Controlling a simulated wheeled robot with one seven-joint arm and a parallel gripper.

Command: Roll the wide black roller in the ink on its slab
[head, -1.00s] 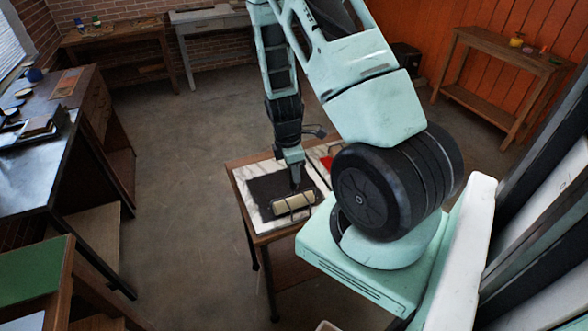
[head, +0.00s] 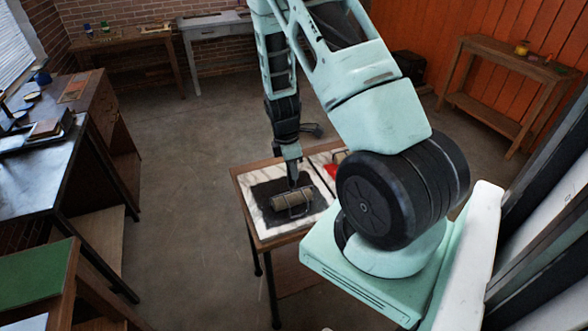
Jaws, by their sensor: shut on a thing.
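The wide roller (head: 284,201) lies across the black ink (head: 262,190) spread on a white marbled slab (head: 256,222). Its cylinder looks dark grey-brown, and a thin wire frame shows on its near side. My gripper (head: 294,183) points down over the roller, shut on its handle, which is mostly hidden by the fingers. The roller appears to rest on the ink patch, towards its right part.
The slab sits on a small wooden table (head: 276,241). A second slab with red ink (head: 338,158) is beside it, partly hidden by my arm. A dark-topped bench (head: 45,170) stands left. The floor between is clear.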

